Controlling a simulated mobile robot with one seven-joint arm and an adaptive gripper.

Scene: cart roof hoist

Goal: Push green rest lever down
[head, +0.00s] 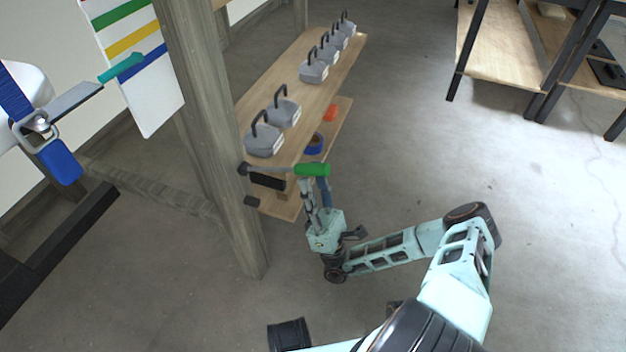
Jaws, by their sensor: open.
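The green rest lever (312,169) has a green grip on a grey rod. It sticks out to the right, roughly level, from a dark pivot on the wooden post. My gripper (312,186) is open, with its fingers pointing up the picture toward the green grip. The fingertips appear just below or behind the grip, which partly hides them. I cannot tell whether they touch it. Nothing shows between the fingers.
A wooden shelf (285,85) behind holds several grey weights with dark handles. The wooden post (205,120) stands left of my gripper. A blue strap with a buckle (40,130), a teal-handled lever (121,68) and a striped board (140,70) are at left. Floor at right is open.

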